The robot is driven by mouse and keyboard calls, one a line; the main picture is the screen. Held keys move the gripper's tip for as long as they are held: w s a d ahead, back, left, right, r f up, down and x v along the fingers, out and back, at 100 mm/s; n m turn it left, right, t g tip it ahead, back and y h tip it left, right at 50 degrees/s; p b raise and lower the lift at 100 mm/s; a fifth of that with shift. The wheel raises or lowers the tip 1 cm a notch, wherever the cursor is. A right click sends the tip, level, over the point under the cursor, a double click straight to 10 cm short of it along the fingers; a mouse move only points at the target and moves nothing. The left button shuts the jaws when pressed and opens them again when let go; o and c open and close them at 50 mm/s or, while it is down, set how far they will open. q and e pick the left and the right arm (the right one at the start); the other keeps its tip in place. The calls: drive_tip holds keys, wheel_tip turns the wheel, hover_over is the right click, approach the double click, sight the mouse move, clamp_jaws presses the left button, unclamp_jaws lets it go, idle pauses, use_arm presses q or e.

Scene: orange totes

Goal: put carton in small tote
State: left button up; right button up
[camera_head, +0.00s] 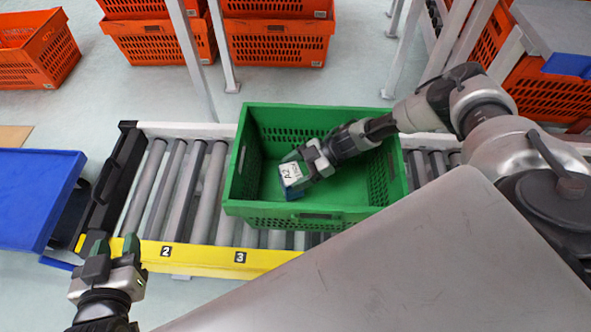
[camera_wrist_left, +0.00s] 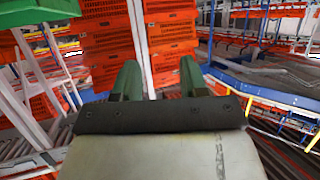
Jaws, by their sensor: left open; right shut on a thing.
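A green tote (camera_head: 262,209) stands on the roller conveyor in the head view. A small white and blue carton (camera_head: 292,178) marked A2 is inside the tote's outline, toward its left middle. My right gripper (camera_head: 302,168) reaches into the tote from the right and is shut on the carton. I cannot tell whether the carton touches the tote's floor. My left gripper (camera_head: 115,250) is open and empty at the conveyor's front left end, apart from the tote. Its two green fingers also show apart in the left wrist view (camera_wrist_left: 156,82).
The conveyor has bare rollers (camera_head: 180,190) left of the tote and a yellow front rail (camera_head: 205,257). A blue surface (camera_head: 35,200) lies at the left. Orange totes (camera_head: 275,42) stand behind. My grey body part covers the lower right.

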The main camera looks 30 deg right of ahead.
drive_tip(key=o, duration=1.1)
use_arm(q)
drive_tip(key=shift+w+d+r, duration=0.1)
drive_tip(key=shift+w+r, duration=0.05)
drive_tip(key=shift+r, duration=0.1)
use_arm(e)
drive_tip(key=shift+d+r+p, duration=0.2)
drive_tip(key=shift+r+p, duration=0.35)
drive_tip(key=shift+r, duration=0.25)
use_arm(q)
drive_tip(key=s+a+f+g+y+p, duration=0.1)
drive_tip(key=s+a+f+g, duration=0.1)
drive_tip(key=s+f+g, duration=0.3)
drive_tip(key=shift+s+a+f+g+y, duration=0.3)
drive_tip(key=shift+s+a+g+y, duration=0.1)
drive_tip(key=shift+s+g, duration=0.25)
use_arm(e)
drive_tip(key=v, duration=0.7)
drive_tip(key=shift+f, duration=0.15)
